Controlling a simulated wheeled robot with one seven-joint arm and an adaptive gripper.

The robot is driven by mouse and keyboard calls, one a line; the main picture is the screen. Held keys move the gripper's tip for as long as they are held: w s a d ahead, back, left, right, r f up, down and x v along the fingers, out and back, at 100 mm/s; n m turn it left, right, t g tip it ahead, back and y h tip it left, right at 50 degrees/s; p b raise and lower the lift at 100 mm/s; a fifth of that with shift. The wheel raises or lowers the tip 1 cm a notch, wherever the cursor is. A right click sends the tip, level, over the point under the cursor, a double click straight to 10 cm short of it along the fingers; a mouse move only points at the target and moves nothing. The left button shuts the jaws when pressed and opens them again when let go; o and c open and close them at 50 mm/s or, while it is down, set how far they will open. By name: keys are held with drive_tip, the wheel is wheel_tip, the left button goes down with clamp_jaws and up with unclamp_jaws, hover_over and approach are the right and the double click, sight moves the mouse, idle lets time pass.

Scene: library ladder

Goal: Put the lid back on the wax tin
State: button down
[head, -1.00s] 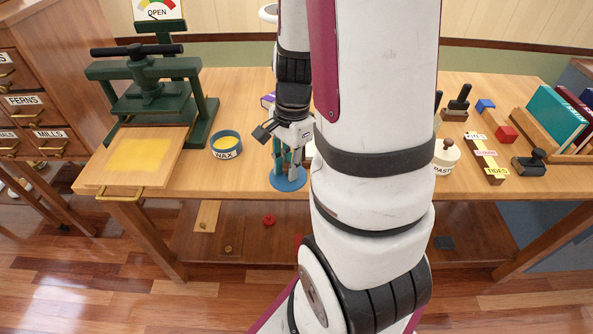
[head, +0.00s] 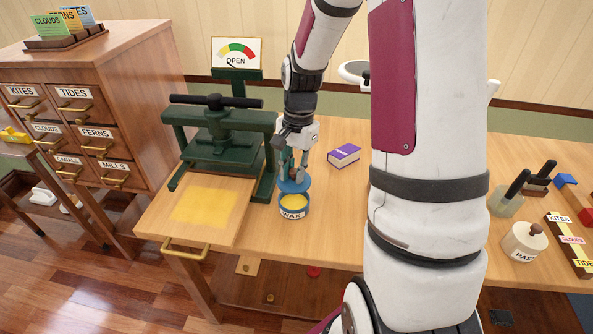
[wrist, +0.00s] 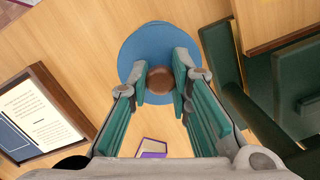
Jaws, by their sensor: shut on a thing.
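The wax tin (head: 293,207) is a blue round tin marked WAX, open at the top with yellow wax showing, on the table just right of the press board. My gripper (head: 294,176) is shut on the brown knob of the blue lid (head: 296,186). In the head view the lid appears just above and behind the tin's opening; I cannot tell whether they touch. In the wrist view the lid (wrist: 135,52) is a blue disc with its knob (wrist: 160,80) between my green finger pads (wrist: 160,82). The tin is not seen there, perhaps hidden under the lid.
The green press (head: 222,130) and its yellow-stained board (head: 205,205) stand close on the left. A paste pot (head: 525,241) is at far right. A framed page (wrist: 38,112) shows in the wrist view.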

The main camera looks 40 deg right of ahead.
drive_tip(key=shift+f+b, duration=1.5)
drive_tip(key=shift+f, duration=1.35)
drive_tip(key=shift+f, duration=0.15)
idle(0.6)
drive_tip(key=c, duration=0.9)
unclamp_jaws()
drive_tip(key=shift+r+p, duration=2.45)
drive_tip(key=shift+r, duration=1.1)
drive_tip(key=shift+c, duration=0.3)
